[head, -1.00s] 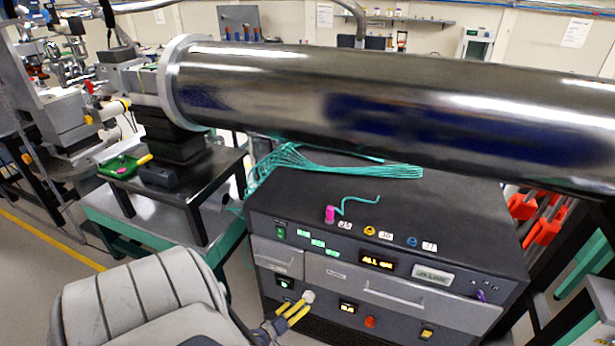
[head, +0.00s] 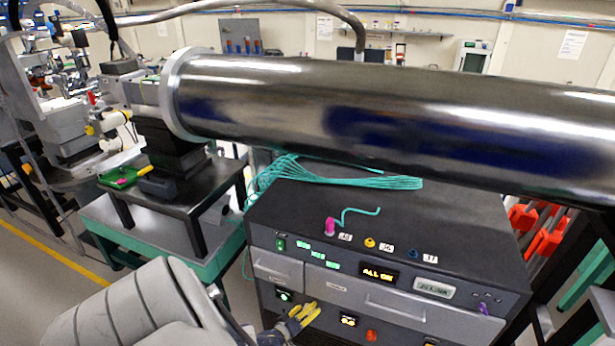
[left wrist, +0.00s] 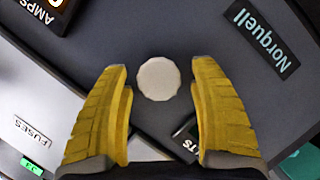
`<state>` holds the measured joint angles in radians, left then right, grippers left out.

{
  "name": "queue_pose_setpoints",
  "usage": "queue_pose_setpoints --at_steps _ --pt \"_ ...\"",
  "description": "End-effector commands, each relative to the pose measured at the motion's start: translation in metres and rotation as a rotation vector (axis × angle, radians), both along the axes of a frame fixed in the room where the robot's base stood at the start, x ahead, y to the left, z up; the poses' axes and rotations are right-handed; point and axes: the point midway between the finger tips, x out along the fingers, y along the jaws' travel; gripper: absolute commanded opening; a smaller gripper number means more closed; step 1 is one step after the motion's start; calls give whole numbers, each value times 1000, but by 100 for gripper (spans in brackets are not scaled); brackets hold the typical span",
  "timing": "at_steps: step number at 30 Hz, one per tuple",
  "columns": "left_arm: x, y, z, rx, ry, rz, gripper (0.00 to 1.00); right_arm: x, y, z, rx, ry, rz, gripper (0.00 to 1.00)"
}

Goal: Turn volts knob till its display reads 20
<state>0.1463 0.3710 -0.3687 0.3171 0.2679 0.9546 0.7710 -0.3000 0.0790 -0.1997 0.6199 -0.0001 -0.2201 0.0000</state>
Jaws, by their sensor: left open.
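A pale, faceted round knob (left wrist: 158,79) stands on the dark panel in the left wrist view, just beyond and between the two yellow fingertips. My left gripper (left wrist: 158,85) is open, with clear gaps on both sides of the knob. In the head view my left gripper (head: 306,312) is at the lower front of the dark cabinet and hides the knob. A label ending in "TS" (left wrist: 188,148) is partly covered by the right-hand finger. My right gripper is out of view.
A large metal cylinder (head: 400,120) spans above the cabinet. Labels "AMPS" and "Norquell" (left wrist: 262,38) flank the knob.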

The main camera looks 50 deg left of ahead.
Motion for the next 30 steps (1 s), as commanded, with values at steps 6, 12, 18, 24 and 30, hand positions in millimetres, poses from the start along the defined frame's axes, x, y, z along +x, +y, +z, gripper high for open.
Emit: queue_pose_setpoints --at_steps 6,12,18,24,30 --pt "3 1 0 1 1 -1 62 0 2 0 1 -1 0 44" --pt "3 1 0 1 1 -1 62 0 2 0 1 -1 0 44" --pt "3 1 0 1 1 -1 53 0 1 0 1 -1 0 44" --pt "3 1 0 1 1 -1 30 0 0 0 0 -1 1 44" --pt "3 1 0 1 0 0 7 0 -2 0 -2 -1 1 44"
